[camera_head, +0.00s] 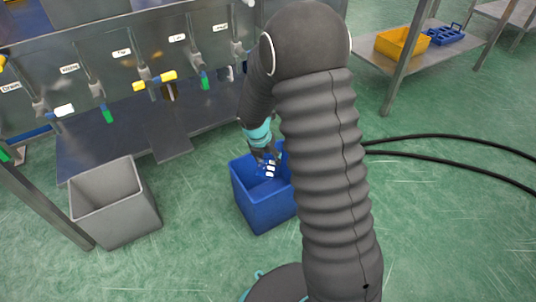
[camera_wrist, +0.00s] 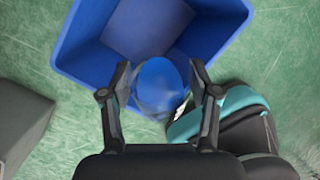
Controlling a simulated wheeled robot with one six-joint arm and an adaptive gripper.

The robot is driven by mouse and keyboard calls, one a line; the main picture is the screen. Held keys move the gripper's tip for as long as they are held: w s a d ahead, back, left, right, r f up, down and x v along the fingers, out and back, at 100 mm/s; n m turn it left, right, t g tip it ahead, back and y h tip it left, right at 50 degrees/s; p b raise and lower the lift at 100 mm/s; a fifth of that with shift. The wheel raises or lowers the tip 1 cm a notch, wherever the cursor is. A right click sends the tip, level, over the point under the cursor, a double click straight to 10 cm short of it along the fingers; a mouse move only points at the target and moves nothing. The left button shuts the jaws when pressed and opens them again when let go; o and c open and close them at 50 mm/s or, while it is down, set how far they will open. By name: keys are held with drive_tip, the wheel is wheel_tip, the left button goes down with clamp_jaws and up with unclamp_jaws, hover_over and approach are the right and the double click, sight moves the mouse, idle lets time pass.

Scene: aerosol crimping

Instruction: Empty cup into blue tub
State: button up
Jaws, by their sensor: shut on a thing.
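The blue tub (camera_head: 262,208) stands on the green floor, and its open top faces up. In the wrist view the tub (camera_wrist: 75,40) fills the top, with its inner floor visible. My gripper (camera_wrist: 159,80) is shut on a rounded blue cup (camera_wrist: 158,82), one finger on each side. In the head view my gripper (camera_head: 265,157) points down at the tub's opening. The cup's mouth and contents are not clear, and I cannot tell how far it is tilted. My arm hides the tub's right side in the head view.
A grey bin (camera_head: 116,212) stands to the left of the tub, apart from it. A metal panel with several valves (camera_head: 145,78) is behind. Black hoses (camera_head: 450,145) lie at right. A shelf (camera_head: 375,60) holds a yellow crate (camera_head: 400,42). Open floor lies in front.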

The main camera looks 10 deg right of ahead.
sight(269, 159)
drive_tip(key=shift+w+f+g+y+p, duration=0.15)
drive_tip(key=shift+g+y+p, duration=0.45)
drive_tip(key=shift+p, duration=3.2)
drive_tip(key=shift+w+d+f+g+p, duration=0.15)
drive_tip(key=shift+g+p, duration=0.35)
drive_tip(key=shift+p, duration=0.55)
drive_tip(key=shift+f, duration=0.3)
drive_tip(key=g, duration=0.1)
drive_tip(key=f+g+y, duration=0.1)
drive_tip(key=w+f+g+y, duration=0.1)
drive_tip(key=shift+d+g+b, duration=0.25)
drive_tip(key=shift+g+b, duration=0.05)
drive_tip(key=g+b, duration=0.1)
drive_tip(key=g+y, duration=0.1)
drive_tip(key=g, duration=0.1)
drive_tip(key=shift+w+d+n+b, duration=0.2)
drive_tip(key=shift+w+n+b, duration=0.2)
drive_tip(key=shift+y, duration=0.3)
drive_tip(key=shift+r, duration=0.15)
